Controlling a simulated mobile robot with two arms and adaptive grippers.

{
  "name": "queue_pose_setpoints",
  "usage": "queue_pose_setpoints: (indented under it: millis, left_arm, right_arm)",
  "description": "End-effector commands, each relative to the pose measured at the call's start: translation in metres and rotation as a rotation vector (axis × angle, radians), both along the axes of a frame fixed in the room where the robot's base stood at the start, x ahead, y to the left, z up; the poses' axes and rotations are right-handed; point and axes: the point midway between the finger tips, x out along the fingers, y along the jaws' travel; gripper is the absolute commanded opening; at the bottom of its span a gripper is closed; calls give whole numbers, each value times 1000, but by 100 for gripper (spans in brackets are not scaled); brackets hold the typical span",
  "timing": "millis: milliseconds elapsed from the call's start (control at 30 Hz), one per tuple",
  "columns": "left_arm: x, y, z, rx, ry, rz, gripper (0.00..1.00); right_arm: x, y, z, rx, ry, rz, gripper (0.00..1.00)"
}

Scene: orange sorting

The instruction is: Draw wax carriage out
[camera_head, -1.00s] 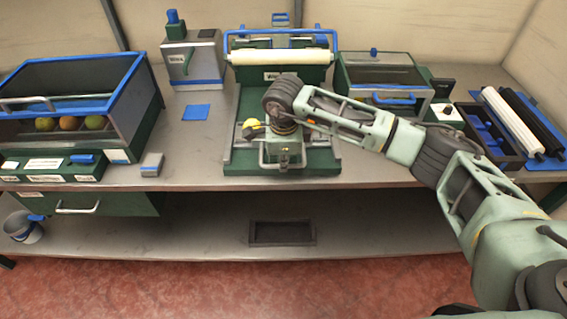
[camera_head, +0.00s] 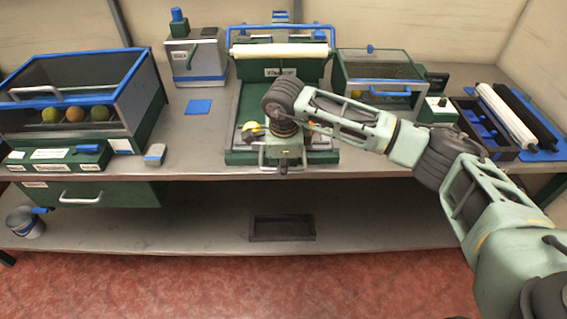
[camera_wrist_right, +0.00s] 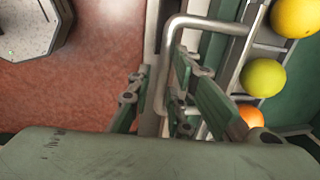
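The wax machine (camera_head: 330,70) stands mid-bench with a cream roller across its top and a green bed (camera_head: 326,158) in front. The low carriage's metal handle (camera_head: 263,158) is at the bed's front edge and sticks out past it. My right gripper (camera_head: 284,164) is at this handle. In the right wrist view the handle bar (camera_wrist_right: 178,25) runs between the fingers of my right gripper (camera_wrist_right: 162,90), which look closed around it. Yellow (camera_wrist_right: 295,17), lime-green (camera_wrist_right: 263,77) and orange (camera_wrist_right: 250,115) fruits sit beside the handle. My arm hides much of the carriage. My left gripper is not in view.
A blue-rimmed bin (camera_head: 130,90) with several fruits stands at left. A clear-lidded box (camera_head: 378,72) and a rack with rollers (camera_head: 505,110) stand at right. A dark tray (camera_head: 282,228) lies on the lower shelf. The floor in front is clear.

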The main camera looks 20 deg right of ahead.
Motion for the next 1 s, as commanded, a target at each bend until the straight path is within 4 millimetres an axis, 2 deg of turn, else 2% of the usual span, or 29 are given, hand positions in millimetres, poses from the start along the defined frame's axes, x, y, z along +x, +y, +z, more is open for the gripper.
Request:
queue_pose_setpoints:
  millis: [100, 467, 567, 800, 1000]
  left_arm:
    - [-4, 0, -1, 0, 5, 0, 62]
    - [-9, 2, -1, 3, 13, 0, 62]
    - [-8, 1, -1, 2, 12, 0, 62]
    - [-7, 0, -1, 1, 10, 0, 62]
    - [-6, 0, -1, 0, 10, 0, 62]
  right_arm:
    - [-2, 1, -3, 0, 6, 2, 27]
    - [0, 0, 5, 0, -2, 1, 27]
    - [-2, 1, 18, 0, -4, 0, 27]
    - [-11, 3, 68, -1, -5, 1, 27]
    - [-18, 6, 101, 1, -1, 1, 27]
